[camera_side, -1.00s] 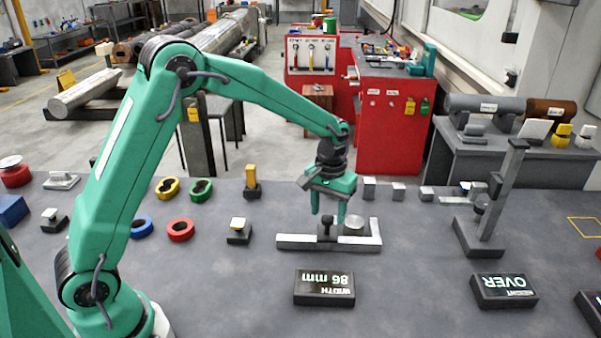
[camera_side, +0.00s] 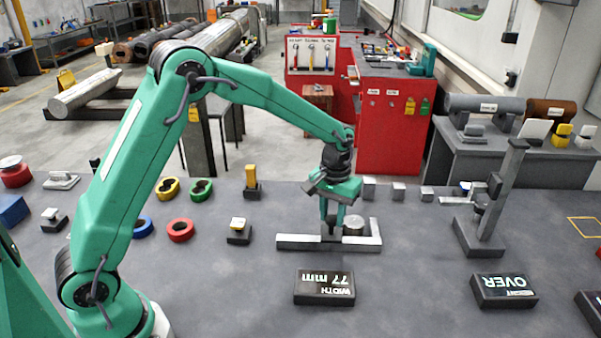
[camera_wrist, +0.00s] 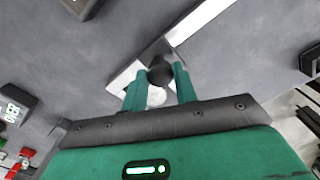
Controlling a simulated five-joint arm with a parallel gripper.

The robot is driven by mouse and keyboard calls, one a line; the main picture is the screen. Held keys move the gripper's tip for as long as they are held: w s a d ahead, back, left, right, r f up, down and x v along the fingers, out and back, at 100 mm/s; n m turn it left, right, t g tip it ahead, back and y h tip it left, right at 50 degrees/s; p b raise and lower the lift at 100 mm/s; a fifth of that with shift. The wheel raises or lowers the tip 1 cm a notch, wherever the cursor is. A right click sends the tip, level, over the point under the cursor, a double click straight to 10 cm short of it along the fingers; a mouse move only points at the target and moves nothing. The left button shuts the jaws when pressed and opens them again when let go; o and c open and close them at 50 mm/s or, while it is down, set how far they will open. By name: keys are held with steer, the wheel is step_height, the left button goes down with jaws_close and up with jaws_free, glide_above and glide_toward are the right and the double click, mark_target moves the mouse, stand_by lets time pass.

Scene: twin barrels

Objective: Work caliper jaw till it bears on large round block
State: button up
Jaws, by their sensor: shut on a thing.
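The caliper (camera_side: 295,242) lies on the table, with its fixed jaw standing at the right end. The large round block (camera_side: 353,226), a silvery cylinder, stands inside the caliper beside that end. My gripper (camera_side: 332,228) points down and is shut on the sliding caliper jaw, left of the block. In the wrist view the jaw's dark round knob (camera_wrist: 160,71) sits between my two green fingers, and the pale block (camera_wrist: 156,97) shows behind them. My fingers partly hide the jaw, so I cannot tell whether it touches the block. The width readout (camera_side: 324,288) shows 77 mm.
A height gauge (camera_side: 492,205) stands at the right, with a readout (camera_side: 504,291) saying OVER in front of it. Small grey blocks (camera_side: 398,192) stand behind the caliper. Coloured rings (camera_side: 180,230) and a yellow-topped block (camera_side: 238,231) lie to the left.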

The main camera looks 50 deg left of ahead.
mark_target(341, 234)
steer(key=shift+w+d, duration=0.85)
steer(key=shift+w, duration=0.05)
steer(key=o, duration=0.9)
steer(key=shift+r, duration=0.1)
step_height(341, 234, up, 8)
